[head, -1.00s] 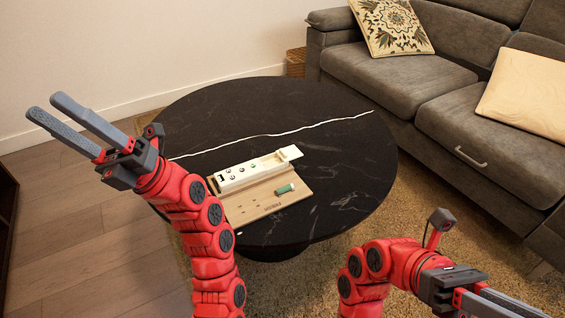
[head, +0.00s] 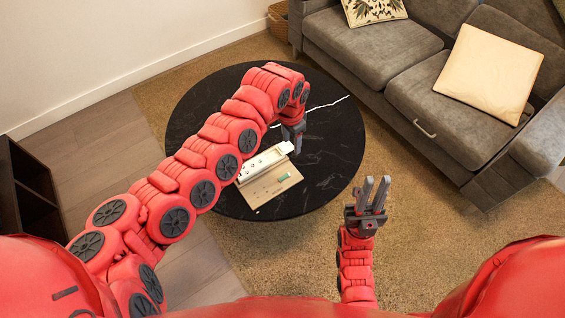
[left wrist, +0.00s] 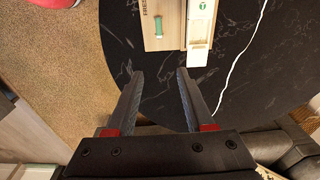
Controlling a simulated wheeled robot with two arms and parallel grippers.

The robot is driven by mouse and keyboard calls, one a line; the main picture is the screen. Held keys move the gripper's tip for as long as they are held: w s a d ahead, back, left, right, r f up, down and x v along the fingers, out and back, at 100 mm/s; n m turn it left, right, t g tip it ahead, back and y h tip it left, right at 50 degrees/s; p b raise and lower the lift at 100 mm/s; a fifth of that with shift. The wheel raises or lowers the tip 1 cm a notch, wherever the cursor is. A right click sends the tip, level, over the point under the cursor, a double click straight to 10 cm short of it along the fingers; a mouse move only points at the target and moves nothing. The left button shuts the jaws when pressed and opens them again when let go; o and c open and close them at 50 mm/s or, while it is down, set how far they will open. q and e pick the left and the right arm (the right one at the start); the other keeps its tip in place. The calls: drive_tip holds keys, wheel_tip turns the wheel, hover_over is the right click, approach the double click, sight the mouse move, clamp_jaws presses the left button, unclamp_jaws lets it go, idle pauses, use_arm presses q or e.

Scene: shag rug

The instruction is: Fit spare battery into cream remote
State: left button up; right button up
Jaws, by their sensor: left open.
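The cream remote (head: 262,164) lies on the black round table, partly behind my left arm in the head view. Its near end also shows in the left wrist view (left wrist: 199,28). The green spare battery (head: 284,177) lies on a wooden board (head: 266,194) beside the remote; it also shows in the left wrist view (left wrist: 164,27). My left gripper (left wrist: 157,80) is open and empty above the table, off the end of the remote and board; its fingertips are hard to make out in the head view. My right gripper (head: 375,180) is open and empty, apart from the table's right side.
The black table (head: 325,165) is clear to the right of the board. A thin white line (head: 325,104) crosses its top. A grey sofa (head: 440,110) with cushions stands to the right. A dark shelf (head: 30,195) stands at the left.

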use_arm(q)
drive_tip(key=s+a, duration=0.1)
drive_tip(key=s, duration=0.1)
drive_tip(key=b, duration=0.3)
hover_over(284, 176)
drive_tip(key=shift+g+y, duration=0.3)
drive_tip(key=shift+y, duration=0.1)
drive_tip(key=f, duration=1.1)
drive_tip(key=shift+s+d+f, duration=0.25)
drive_tip(key=shift+d+f, duration=0.05)
drive_tip(key=shift+d, duration=0.05)
drive_tip(key=f, duration=0.4)
drive_tip(key=f+b, duration=0.1)
drive_tip(key=shift+w+a+f, duration=0.2)
drive_tip(key=shift+a+f, duration=0.2)
clamp_jaws()
